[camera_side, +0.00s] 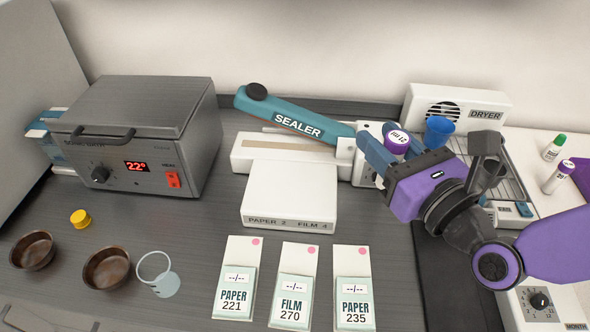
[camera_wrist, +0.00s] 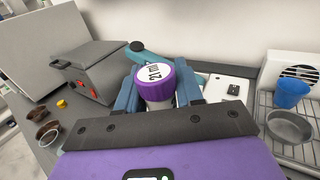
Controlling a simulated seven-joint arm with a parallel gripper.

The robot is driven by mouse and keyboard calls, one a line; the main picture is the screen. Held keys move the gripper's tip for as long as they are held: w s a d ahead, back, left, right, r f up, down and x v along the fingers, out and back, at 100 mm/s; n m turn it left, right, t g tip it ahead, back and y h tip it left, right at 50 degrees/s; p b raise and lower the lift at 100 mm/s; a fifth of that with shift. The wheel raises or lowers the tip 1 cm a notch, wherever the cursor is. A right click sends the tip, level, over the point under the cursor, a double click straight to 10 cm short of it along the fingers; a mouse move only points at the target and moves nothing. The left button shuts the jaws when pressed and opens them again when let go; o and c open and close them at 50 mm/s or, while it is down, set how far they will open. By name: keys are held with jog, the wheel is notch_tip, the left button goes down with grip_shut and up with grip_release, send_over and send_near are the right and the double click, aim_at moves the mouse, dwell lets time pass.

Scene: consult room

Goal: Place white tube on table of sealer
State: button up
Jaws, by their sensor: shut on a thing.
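My gripper (camera_side: 382,155) is shut on a white tube with a purple, labelled cap (camera_side: 397,141). In the wrist view the tube (camera_wrist: 157,103) stands between the two blue fingers (camera_wrist: 158,92), cap up, with its lower part hidden. The sealer (camera_side: 295,118) has a blue arm, raised at its left end, over a white base. Its white table (camera_side: 290,190), marked "PAPER 2 FILM 4" on the front edge, is bare. My gripper is to the right of this table, by the sealer's right end. Whether the tube touches anything below cannot be told.
A grey sonic bath (camera_side: 135,135) stands at left. The dryer (camera_side: 458,105) and its rack, with a blue cup (camera_side: 437,132), are at right. Two other tubes (camera_side: 553,148) (camera_side: 558,177) stand far right. Three pouch packs (camera_side: 295,285), brown bowls (camera_side: 107,268) and a glass (camera_side: 156,270) are in front.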

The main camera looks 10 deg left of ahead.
jog(key=a, duration=0.1)
send_over(296, 188)
notch_tip(296, 188, down, 9)
jog(key=shift+f+n, duration=0.3)
jog(key=shift+f, duration=1.5)
jog(key=shift+f, duration=0.15)
jog(key=o, duration=1)
jog(key=v, duration=1.2)
jog(key=shift+w+d, duration=0.1)
jog(key=shift+d, duration=0.05)
